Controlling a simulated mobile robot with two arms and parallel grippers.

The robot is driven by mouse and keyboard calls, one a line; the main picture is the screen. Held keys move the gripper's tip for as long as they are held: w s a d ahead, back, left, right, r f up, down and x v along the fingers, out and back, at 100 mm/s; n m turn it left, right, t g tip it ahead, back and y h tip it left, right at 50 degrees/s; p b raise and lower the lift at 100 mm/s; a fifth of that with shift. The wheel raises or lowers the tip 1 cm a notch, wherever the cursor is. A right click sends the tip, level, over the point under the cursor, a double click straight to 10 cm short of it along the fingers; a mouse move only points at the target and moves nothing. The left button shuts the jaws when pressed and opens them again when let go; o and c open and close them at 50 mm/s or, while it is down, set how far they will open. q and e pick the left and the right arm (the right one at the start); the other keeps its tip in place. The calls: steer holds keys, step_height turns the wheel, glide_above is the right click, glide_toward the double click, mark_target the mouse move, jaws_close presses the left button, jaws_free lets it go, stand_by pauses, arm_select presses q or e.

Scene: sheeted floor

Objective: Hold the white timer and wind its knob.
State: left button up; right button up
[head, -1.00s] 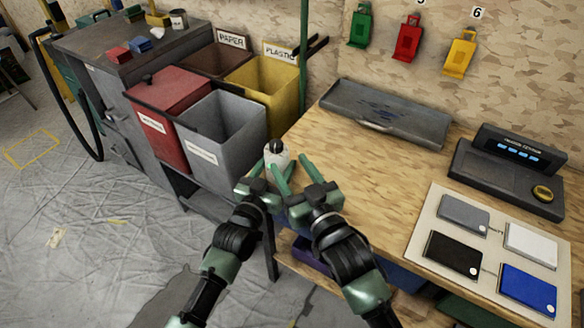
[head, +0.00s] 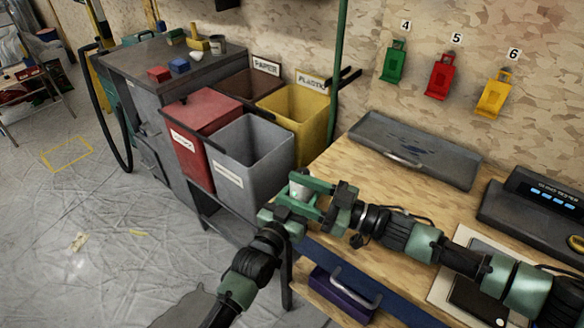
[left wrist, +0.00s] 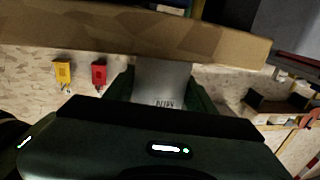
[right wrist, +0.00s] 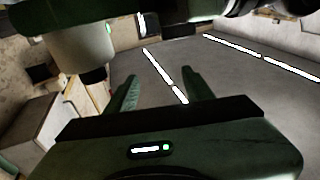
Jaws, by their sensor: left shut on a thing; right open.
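The white timer (head: 301,190) is held in the air in front of the grey bin, near the bench's left edge. My left gripper (head: 287,203) is shut on it. In the left wrist view the timer's white body (left wrist: 162,84) with dark lettering shows between the fingers. My right gripper (head: 309,195) reaches in from the right, its open fingers close to the timer and partly covering it. In the right wrist view the fingers (right wrist: 158,92) are apart and empty, and the timer (right wrist: 80,48) with its dark knob is off to their upper left. The head view hides the knob.
The wooden workbench (head: 385,196) carries a grey tray (head: 415,150) and a dark console (head: 535,215). Grey (head: 250,155), red (head: 202,125) and yellow (head: 300,110) bins stand behind. A purple box (head: 342,293) sits under the bench. Floor at left is open.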

steer(key=w+d+f+m+h, duration=0.15)
steer(key=w+d, duration=0.25)
steer(key=d, duration=0.5)
steer(key=shift+t+h, duration=0.35)
steer(key=shift+t, duration=0.15)
steer(key=x, duration=1.1)
steer(key=shift+w+a+f, duration=0.15)
jaws_close()
